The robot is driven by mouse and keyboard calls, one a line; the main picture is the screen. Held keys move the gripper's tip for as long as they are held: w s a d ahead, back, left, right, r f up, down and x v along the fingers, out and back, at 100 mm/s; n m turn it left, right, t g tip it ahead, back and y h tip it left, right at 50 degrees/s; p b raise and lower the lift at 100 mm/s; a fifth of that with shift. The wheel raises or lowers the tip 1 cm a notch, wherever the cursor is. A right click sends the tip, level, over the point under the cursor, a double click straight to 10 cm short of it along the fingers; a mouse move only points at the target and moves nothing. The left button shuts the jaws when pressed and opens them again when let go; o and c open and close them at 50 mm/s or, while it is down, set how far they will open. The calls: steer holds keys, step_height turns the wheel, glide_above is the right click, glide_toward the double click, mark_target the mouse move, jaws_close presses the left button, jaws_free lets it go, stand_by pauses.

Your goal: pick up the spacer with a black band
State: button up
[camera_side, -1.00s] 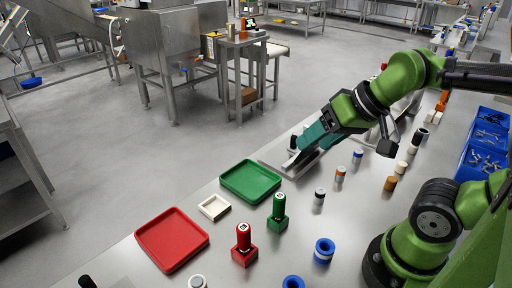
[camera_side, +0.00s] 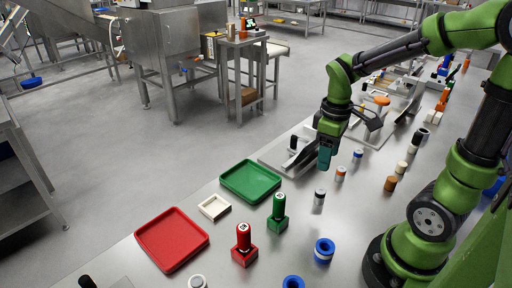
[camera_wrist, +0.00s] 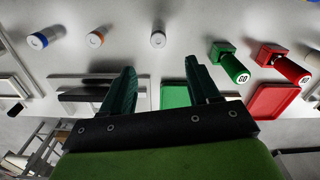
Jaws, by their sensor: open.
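A small pale spacer with a dark band near its top (camera_side: 320,195) stands upright on the steel table, right of the green tray. In the wrist view it seems to be the light cylinder (camera_wrist: 158,40) ahead of my fingers; its band is hard to make out there. My gripper (camera_side: 325,161) is open and points down, above and behind the spacer, apart from it. The wrist view shows the two fingers (camera_wrist: 157,78) spread with nothing between them. An orange-banded spacer (camera_side: 340,173) and a blue-banded spacer (camera_side: 358,154) stand farther back in the same row.
A green tray (camera_side: 223,184), a red tray (camera_side: 141,241) and a small white tray (camera_side: 202,208) lie left. Green (camera_side: 279,210) and red (camera_side: 243,243) stamp-like posts and a blue ring (camera_side: 324,250) stand nearer. A metal fixture (camera_side: 270,160) is beside my gripper.

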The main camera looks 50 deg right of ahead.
mark_target(321, 190)
step_height(321, 190, down, 14)
steer(key=shift+w+d+r, duration=0.1)
steer(key=shift+d, duration=0.05)
jaws_close()
stand_by(0.6)
